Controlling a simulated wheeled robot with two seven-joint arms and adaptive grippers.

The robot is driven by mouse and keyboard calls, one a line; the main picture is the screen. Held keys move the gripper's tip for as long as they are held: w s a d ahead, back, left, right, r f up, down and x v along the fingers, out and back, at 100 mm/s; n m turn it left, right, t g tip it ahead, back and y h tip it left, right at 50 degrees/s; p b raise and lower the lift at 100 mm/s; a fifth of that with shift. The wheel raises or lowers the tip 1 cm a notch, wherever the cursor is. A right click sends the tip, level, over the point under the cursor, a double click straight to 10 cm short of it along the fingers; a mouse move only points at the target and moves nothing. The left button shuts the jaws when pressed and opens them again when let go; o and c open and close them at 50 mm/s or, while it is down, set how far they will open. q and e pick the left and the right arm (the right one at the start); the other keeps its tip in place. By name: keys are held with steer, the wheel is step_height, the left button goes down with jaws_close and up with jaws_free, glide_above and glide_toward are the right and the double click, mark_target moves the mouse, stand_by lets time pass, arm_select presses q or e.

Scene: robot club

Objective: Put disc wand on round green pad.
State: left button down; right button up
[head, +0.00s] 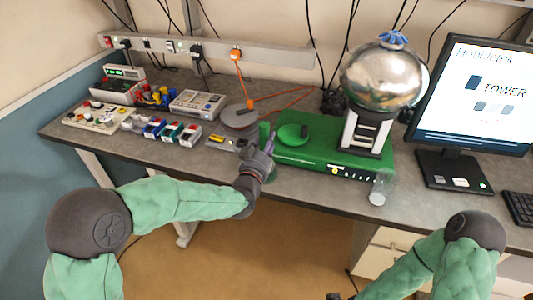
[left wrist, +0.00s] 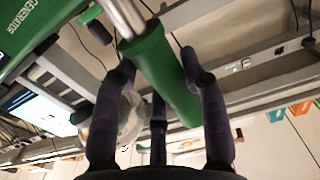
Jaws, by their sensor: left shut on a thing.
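My left gripper (head: 267,146) is at the front edge of the table, beside the green generator box. Its dark fingers are shut around the green handle of the disc wand (left wrist: 165,62), which shows in the left wrist view with a metal rod leaving the handle at the top. The wand's disc is not clear in either view. A round green pad (head: 292,135) lies on top of the green box at its left end, just right of my left gripper. Of my right gripper, only a dark bit (head: 333,296) shows at the bottom edge.
The green generator box (head: 330,152) carries a large metal sphere (head: 384,77) on a stand. A clear glass (head: 379,187) stands before it. A grey disc (head: 240,116) with an orange cable lies left. A monitor (head: 475,95) stands right; several small devices crowd the left.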

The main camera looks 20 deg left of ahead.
arm_select(q)
steer(key=f, duration=0.1)
steer(key=f+b, duration=0.1)
steer(key=f, duration=0.2)
steer(key=shift+w, duration=0.3)
steer(key=shift+r, duration=0.15)
steer(key=c, duration=0.7)
jaws_free()
steer(key=shift+f, duration=0.2)
